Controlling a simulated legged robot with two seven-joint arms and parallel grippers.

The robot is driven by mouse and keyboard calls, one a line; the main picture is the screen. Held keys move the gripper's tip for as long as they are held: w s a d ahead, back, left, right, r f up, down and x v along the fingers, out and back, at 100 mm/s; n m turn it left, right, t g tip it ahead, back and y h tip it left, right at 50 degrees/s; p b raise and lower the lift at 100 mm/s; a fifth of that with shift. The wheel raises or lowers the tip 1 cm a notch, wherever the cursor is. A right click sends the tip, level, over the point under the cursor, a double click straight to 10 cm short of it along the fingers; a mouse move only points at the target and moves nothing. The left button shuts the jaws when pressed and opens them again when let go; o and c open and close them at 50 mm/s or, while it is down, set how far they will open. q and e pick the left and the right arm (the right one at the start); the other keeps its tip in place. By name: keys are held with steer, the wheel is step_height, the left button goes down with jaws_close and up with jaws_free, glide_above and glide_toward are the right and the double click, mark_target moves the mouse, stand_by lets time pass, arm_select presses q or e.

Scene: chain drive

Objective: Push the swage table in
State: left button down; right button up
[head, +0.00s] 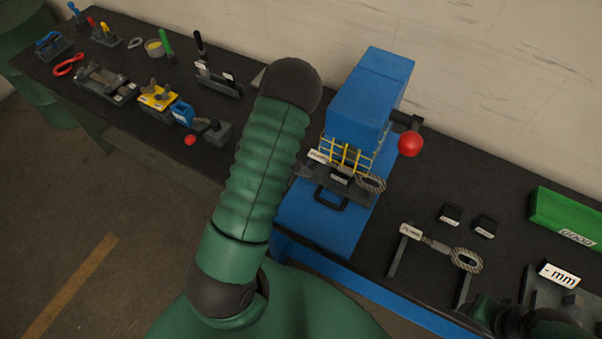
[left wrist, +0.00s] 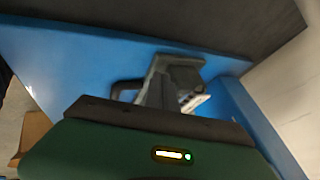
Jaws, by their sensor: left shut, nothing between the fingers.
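The swage table (head: 346,190) is a dark plate at the front of the blue press (head: 368,95), below its yellow guard (head: 347,156). A black loop handle (head: 330,198) is on its front side. A rope sling with a looped end (head: 370,183) lies across it. My left gripper (head: 302,170) is mostly hidden behind my forearm, just left of the table. In the left wrist view the grey fingers (left wrist: 179,66) are shut and empty, beside the dark handle (left wrist: 124,89); contact cannot be told. Part of my right arm shows at the bottom right; its fingers are not clear.
A red ball-ended lever (head: 410,144) sticks out right of the press. Another sling (head: 452,252) rests on a stand at right, near two small black blocks and a green box (head: 566,218). Several tools and fixtures crowd the bench's left side.

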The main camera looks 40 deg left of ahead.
mark_target(311, 160)
arm_select(q)
steer(key=shift+w+a+f, duration=0.1)
steer(key=shift+w+f, duration=0.1)
steer(key=shift+w+a, duration=0.15)
steer(key=shift+w, duration=0.1)
steer(key=w, duration=0.1)
steer(key=w+a+p, duration=0.1)
steer(key=w, duration=0.1)
steer(key=shift+w+r, duration=0.2)
steer(key=shift+w, duration=0.05)
steer(key=shift+d, duration=0.1)
